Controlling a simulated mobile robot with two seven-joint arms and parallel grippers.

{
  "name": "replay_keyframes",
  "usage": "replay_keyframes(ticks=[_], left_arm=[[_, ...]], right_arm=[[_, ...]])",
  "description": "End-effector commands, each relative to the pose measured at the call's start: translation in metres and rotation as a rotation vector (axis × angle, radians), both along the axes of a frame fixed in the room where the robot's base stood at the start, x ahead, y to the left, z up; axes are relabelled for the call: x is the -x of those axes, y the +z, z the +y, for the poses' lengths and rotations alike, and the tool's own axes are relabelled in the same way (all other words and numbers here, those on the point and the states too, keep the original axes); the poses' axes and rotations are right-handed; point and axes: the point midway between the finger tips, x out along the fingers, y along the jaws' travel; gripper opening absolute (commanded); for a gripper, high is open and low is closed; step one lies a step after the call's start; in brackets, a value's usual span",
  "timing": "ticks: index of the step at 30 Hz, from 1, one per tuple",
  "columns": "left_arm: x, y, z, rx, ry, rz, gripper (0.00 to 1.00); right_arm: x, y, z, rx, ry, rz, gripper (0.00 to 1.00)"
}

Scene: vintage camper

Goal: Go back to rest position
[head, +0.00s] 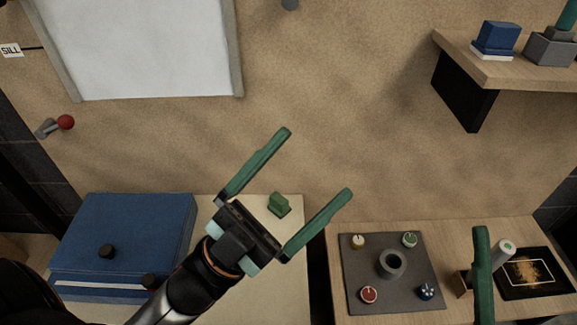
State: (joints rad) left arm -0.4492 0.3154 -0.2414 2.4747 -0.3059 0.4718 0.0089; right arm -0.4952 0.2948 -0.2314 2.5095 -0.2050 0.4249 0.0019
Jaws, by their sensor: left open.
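My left gripper (318,161) is in the middle of the head view, its two green fingers spread wide and pointing up and to the right. Nothing is held between them. A small green block-like object (279,204) shows between the fingers on the pale counter behind; the depth gap cannot be told. A green finger of my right gripper (483,275) stands upright at the lower right, over the wooden counter. Its other finger cannot be made out, so its opening is unclear.
A blue box (130,235) sits at the left. A dark panel (417,284) with several knobs and a ring lies on the wooden counter (335,270), beside a dark framed picture (543,280). A wall shelf (460,62) juts out at upper right. A red-knobbed lever (65,122) is at left.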

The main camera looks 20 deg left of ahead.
Motion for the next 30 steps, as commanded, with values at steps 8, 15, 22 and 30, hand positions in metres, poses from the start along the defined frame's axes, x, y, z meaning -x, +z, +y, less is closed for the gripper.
replay_keyframes(ticks=[8,15,22,30], left_arm=[[-0.002,0.003,0.015,0.100,0.000,0.089,0.98],[-0.002,0.003,0.014,0.097,0.000,0.087,0.98],[-0.007,0.004,0.015,0.095,0.006,0.111,0.98],[-0.048,-0.006,0.022,0.086,0.082,0.382,0.98]], right_arm=[[0.000,0.000,0.000,0.001,0.000,0.001,1.00],[0.000,0.000,0.000,0.002,0.000,0.001,1.00],[-0.004,0.001,-0.001,0.007,-0.006,0.026,1.00],[-0.046,-0.009,-0.008,0.016,-0.068,0.299,1.00]])
